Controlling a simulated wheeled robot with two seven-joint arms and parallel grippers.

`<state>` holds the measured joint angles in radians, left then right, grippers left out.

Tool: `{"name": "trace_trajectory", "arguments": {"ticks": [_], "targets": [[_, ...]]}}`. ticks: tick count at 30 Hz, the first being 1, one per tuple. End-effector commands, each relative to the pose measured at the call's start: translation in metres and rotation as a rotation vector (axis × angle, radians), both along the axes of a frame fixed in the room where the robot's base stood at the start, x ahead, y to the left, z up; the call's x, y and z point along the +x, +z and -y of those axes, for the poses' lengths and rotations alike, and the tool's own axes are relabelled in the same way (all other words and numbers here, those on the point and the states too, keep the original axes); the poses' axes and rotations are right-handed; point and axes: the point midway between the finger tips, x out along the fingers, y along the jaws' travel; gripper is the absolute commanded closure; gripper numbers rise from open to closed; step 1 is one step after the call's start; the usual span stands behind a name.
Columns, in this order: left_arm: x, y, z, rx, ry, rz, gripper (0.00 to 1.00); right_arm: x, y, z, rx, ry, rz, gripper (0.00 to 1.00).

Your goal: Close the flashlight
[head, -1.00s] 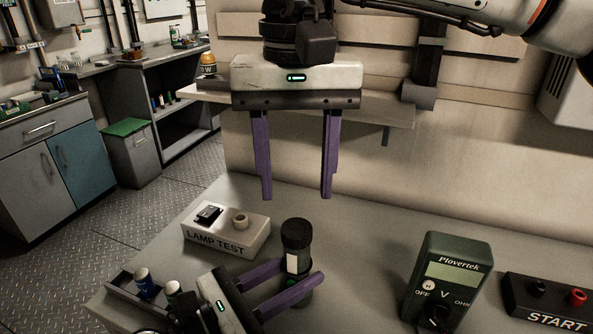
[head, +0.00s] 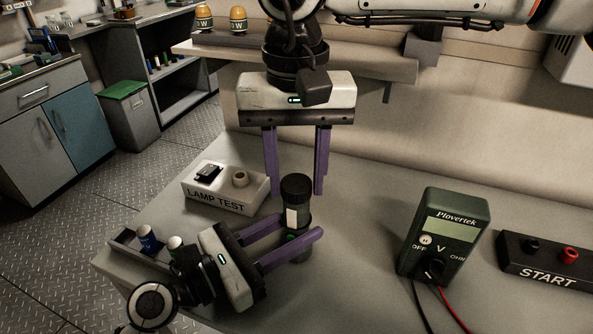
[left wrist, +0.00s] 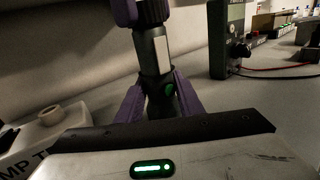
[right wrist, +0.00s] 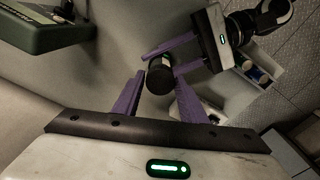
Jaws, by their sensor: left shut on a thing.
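The dark flashlight (head: 297,217) stands upright on the bench, with a black ribbed cap (head: 296,187) on top and a pale label. My left gripper (head: 303,227) is shut on its lower body from the left. The left wrist view shows the body (left wrist: 154,55) between the purple fingers, with a green spot low on it. My right gripper (head: 296,191) points down at the cap and is open, its fingers at either side of the cap as seen from the head. The right wrist view shows the cap (right wrist: 160,76) between the fingertips; I cannot tell whether they touch it.
A lamp test box (head: 226,190) stands just left of the flashlight. A small tray (head: 125,245) with a blue cell and a white-topped cell is at the left edge. A multimeter (head: 443,235) with leads and a START box (head: 550,262) stand to the right. Bench between is clear.

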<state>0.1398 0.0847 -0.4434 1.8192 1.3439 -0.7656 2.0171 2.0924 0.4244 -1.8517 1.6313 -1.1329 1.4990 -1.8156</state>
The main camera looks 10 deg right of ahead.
Motion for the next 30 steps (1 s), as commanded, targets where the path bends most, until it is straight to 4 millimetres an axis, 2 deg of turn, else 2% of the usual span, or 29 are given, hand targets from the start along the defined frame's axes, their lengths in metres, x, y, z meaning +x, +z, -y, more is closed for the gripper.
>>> {"name": "trace_trajectory", "arguments": {"ticks": [1, 5, 8, 11, 30], "targets": [[-0.0015, -0.0074, 0.0000, 0.012, -0.003, -0.008, 1.00, 0.0000, -0.0003, 0.0001, 0.000, 0.000, 0.000, 0.71], [-0.0015, -0.0074, 0.0000, 0.012, -0.003, -0.009, 1.00, 0.0001, -0.0003, 0.0002, 0.000, 0.000, 0.000, 0.92], [-0.0014, -0.0075, -0.0001, 0.012, -0.003, -0.009, 1.00, 0.0000, -0.0004, 0.0003, -0.001, -0.016, 0.000, 0.93], [-0.0014, -0.0075, -0.0001, 0.012, -0.003, -0.009, 1.00, -0.0003, -0.0005, 0.0004, 0.004, -0.108, -0.001, 0.93], [-0.0011, -0.0076, -0.0004, 0.011, -0.002, -0.010, 1.00, -0.0013, -0.0015, 0.0011, 0.037, -1.448, 0.017, 0.93]]}}
